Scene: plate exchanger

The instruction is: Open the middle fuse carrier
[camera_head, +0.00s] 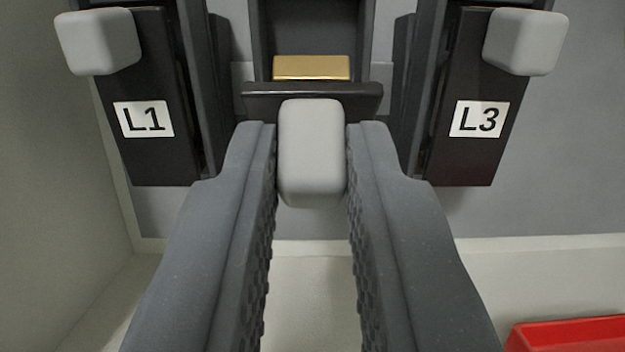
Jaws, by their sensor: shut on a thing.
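The middle fuse carrier (312,88) sits between the L1 carrier (150,150) and the L3 carrier (470,152). It is tilted out, its top edge toward me, and a brass-coloured contact (311,68) shows behind that edge. Its front label is hidden. My gripper (312,160) is shut on the light grey knob (312,150) of the middle carrier, one finger on each side. The L1 and L3 carriers stand upright in their holders, each with a light grey knob at the top.
A red tray or box (570,335) shows at the lower right. A pale wall (60,150) stands close on the left. A pale ledge (400,270) runs below the carriers. The side carriers stand close to either side of my fingertips.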

